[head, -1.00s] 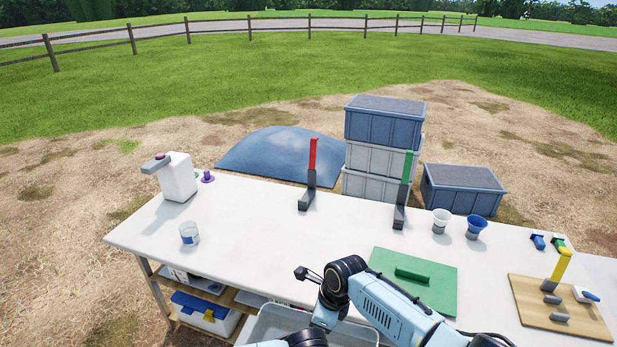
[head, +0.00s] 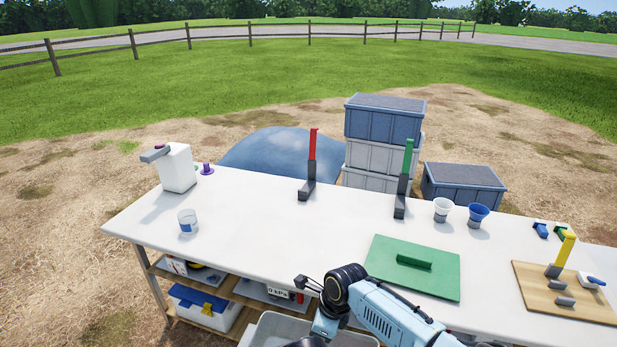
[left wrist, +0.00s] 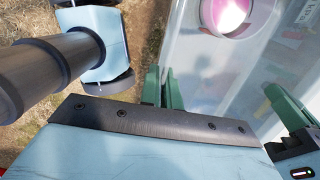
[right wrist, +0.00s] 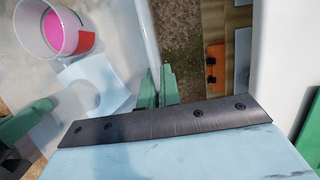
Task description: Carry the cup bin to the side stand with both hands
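The cup bin (head: 262,332) is a pale grey, see-through tub at the bottom of the head view, in front of the table and partly cut off. Cups with pink inside lie in it: one shows in the left wrist view (left wrist: 226,14), a white one in the right wrist view (right wrist: 70,35). My left gripper (left wrist: 163,88) has its green fingertips close together on one bin wall. My right gripper (right wrist: 159,86) has its fingertips close together on another wall. Both fingertip pairs are hidden in the head view. I cannot identify the side stand.
The white table (head: 270,225) spans the view, with a green lidded panel (head: 400,280), a glass (head: 187,222) and two cups (head: 442,210) on it. Its lower shelf (head: 215,320) holds a blue-lidded box (head: 195,310). Stacked crates (head: 385,120) stand behind.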

